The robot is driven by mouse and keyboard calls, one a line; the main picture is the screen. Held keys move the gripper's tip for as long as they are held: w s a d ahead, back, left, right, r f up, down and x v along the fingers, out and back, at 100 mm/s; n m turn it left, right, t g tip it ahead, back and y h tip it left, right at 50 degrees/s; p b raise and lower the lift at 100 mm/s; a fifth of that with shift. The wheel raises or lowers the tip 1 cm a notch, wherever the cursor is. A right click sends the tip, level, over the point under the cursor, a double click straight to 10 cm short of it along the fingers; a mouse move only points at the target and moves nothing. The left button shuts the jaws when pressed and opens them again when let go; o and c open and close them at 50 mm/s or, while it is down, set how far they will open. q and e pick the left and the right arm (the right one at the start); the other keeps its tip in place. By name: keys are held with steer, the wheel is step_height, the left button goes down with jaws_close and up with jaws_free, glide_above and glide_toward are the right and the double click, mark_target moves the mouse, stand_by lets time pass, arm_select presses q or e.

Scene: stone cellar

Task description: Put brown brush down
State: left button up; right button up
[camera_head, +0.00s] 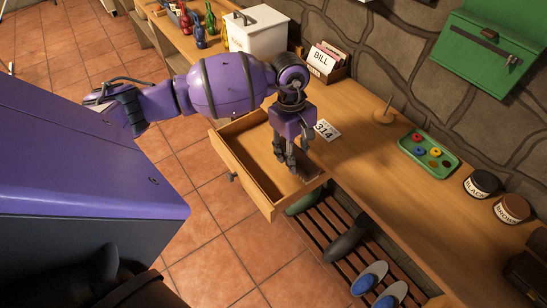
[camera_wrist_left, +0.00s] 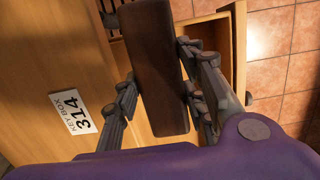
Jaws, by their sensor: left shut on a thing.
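My left gripper (camera_head: 292,160) points down at the open wooden drawer (camera_head: 228,150) and the bench edge. It is shut on the brown brush (camera_wrist_left: 152,60), a long dark brown block that lies between the fingers in the left wrist view. I cannot tell whether the brush touches the wood below. My right gripper is not in view.
A "314" card (camera_head: 326,130) lies on the bench beside the gripper. Farther right are a wooden spindle (camera_head: 384,110), a green tray (camera_head: 428,155) with coloured rings, and two jars, black (camera_head: 482,184) and brown (camera_head: 511,208). Shoes rest on a slatted rack (camera_head: 325,228) below. Bare bench lies between.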

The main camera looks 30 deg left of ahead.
arm_select(q)
glide_above(275, 167)
steer(key=f, duration=0.6)
steer(key=shift+d, duration=0.25)
steer(key=shift+w+a+f, duration=0.1)
steer(key=shift+a+f, duration=0.25)
steer(key=shift+f, duration=0.15)
step_height(275, 167, down, 3)
steer(key=shift+a+f, duration=0.1)
steer(key=shift+a, duration=0.05)
steer(key=shift+f, duration=0.1)
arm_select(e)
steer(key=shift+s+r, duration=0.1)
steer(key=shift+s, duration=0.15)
arm_select(q)
steer(key=shift+f, duration=0.15)
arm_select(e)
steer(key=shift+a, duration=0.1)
arm_select(q)
steer(key=o, duration=1.2)
